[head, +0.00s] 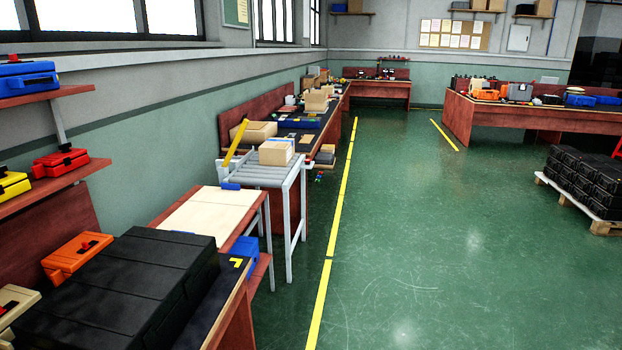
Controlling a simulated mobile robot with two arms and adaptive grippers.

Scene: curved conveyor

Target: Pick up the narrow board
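Pale flat board-like panels (207,213) lie on a red-brown table in the left middle of the head view. A seam seems to divide them, and I cannot tell whether one of them is the narrow board. A narrow yellow strip (236,143) stands tilted at the back left of the roller conveyor (252,174); I cannot tell whether it is a board. Neither of my grippers is in view.
A large black case (122,284) fills the near left bench. A cardboard box (277,151) sits on the conveyor. Shelves with toolboxes line the left wall. The green floor (430,240) is open. Black crates (585,184) on a pallet stand at right.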

